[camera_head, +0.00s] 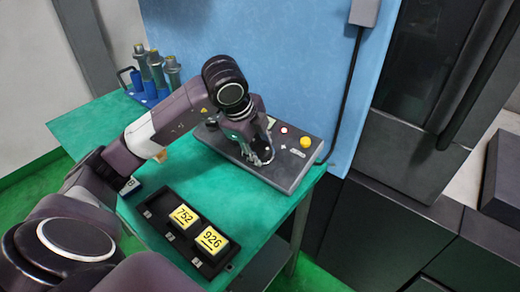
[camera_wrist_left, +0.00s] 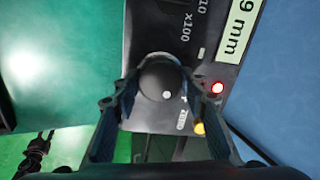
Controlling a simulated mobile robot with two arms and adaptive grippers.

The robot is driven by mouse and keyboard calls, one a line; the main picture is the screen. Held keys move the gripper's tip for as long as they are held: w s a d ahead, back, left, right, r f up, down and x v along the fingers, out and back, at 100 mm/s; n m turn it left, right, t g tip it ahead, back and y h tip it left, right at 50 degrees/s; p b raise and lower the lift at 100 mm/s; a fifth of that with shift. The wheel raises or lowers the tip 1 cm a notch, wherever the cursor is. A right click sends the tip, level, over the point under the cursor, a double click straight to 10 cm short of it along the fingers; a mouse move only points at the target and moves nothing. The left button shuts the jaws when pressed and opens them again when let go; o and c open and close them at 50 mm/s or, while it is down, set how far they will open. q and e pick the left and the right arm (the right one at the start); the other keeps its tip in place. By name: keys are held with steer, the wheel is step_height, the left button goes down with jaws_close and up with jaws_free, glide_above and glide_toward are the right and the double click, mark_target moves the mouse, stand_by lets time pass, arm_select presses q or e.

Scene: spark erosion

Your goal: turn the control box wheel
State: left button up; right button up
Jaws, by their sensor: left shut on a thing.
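The grey control box (camera_head: 285,180) sits on the green table, with a lit red lamp (camera_head: 284,130) and a yellow button (camera_head: 305,141) on top. My left gripper (camera_head: 262,156) reaches down onto the box. In the left wrist view, the wheel (camera_wrist_left: 162,78) is a round black knob with a pale dot. My left gripper (camera_wrist_left: 160,98) is shut on it, one finger on each side. In the head view the hand mostly hides the wheel. A label ending in "9 mm" (camera_wrist_left: 236,30) shows beside it. My right gripper is not in view.
A black tray (camera_head: 158,209) with two yellow numbered blocks (camera_head: 184,215) lies on the green table (camera_head: 88,122) in front. Several grey bottles (camera_head: 156,68) stand in a blue holder at the back left. A blue panel (camera_head: 290,60) rises behind the box.

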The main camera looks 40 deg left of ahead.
arm_select(q)
steer(key=shift+r+n, duration=0.1)
steer(key=shift+n, duration=0.3)
steer(key=o, duration=1.2)
steer(key=shift+c, duration=0.2)
steer(key=v, duration=1.2)
